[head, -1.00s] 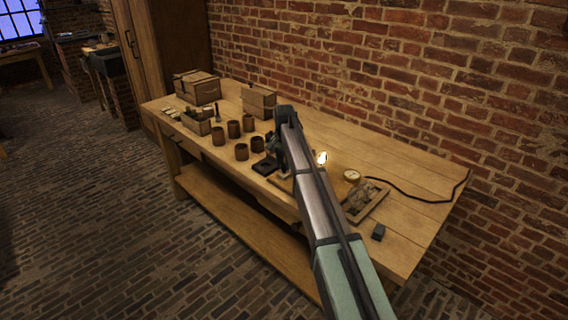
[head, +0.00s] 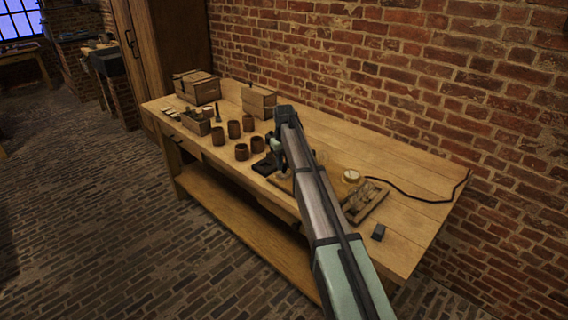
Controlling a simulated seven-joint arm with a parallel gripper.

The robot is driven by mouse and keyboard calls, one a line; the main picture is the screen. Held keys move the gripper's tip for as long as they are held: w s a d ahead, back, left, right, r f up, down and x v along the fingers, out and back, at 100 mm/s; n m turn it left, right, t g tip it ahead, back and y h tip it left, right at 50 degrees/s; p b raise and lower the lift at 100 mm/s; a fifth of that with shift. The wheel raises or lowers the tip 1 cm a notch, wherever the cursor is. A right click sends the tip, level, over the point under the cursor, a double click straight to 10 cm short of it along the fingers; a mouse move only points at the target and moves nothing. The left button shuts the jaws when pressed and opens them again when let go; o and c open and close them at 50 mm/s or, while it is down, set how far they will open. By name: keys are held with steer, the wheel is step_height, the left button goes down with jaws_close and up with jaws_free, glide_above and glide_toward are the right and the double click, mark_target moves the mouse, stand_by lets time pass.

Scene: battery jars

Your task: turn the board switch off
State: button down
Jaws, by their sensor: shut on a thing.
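The wooden board (head: 284,184) lies on the bench, mostly covered by my arm, with only its left edge showing. My gripper (head: 263,167) is low at the board's left end, dark and small in the head view. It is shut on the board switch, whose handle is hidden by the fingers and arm. The lamp bulb (head: 321,157) beside my arm is dark.
Several brown jars (head: 241,152) stand left of my gripper. Wooden boxes (head: 196,87) stand at the back. Right of my arm are a round gauge (head: 351,176), a tray (head: 368,202), a dark block (head: 378,232) and a black cable (head: 420,198).

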mark_target(284, 165)
steer(key=shift+n, duration=0.9)
steer(key=c, duration=0.9)
jaws_free()
step_height(284, 165, up, 14)
steer(key=shift+f, duration=0.1)
